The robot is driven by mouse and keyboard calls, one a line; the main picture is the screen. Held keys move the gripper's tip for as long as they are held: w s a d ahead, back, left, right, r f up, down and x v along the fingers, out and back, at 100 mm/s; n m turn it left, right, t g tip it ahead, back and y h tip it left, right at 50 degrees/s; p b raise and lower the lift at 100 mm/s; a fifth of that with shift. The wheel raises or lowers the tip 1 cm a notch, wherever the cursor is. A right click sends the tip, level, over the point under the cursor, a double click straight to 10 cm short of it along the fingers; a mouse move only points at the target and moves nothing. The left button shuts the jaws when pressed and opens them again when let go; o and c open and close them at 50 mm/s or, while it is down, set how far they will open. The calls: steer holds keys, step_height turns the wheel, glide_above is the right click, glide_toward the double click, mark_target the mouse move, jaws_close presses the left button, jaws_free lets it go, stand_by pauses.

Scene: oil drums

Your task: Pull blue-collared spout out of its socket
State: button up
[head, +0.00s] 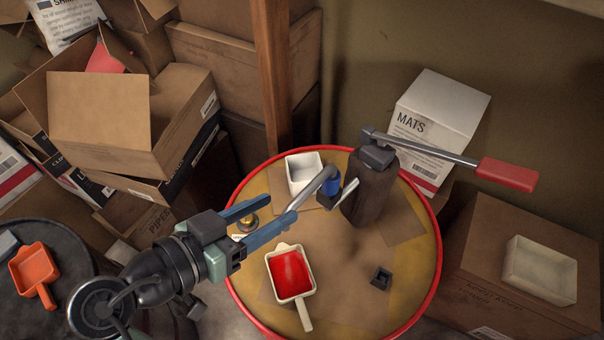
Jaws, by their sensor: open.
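The spout (312,187) is a bent grey tube. Its blue collar (331,181) sits at a dark socket beside the dark brown pump body (371,189) on the drum. The tube slants down and left from the collar. My gripper (283,206) is open, with two blue fingers pointing right toward the spout. The lower finger's tip appears close to the tube's free end; I cannot tell if they touch. Nothing shows between the fingers at the collar, which is farther right.
The pump's red-handled lever (505,174) reaches right. Boxes (130,120) crowd the left; a wooden post (273,75) stands behind.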

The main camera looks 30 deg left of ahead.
mark_target(301, 194)
steer(key=p+x, duration=0.2)
steer(key=x, duration=0.7)
steer(key=shift+w+f+p, duration=0.1)
steer(key=shift+w+p, duration=0.15)
steer(key=shift+p, duration=0.1)
jaws_close()
stand_by(1.5)
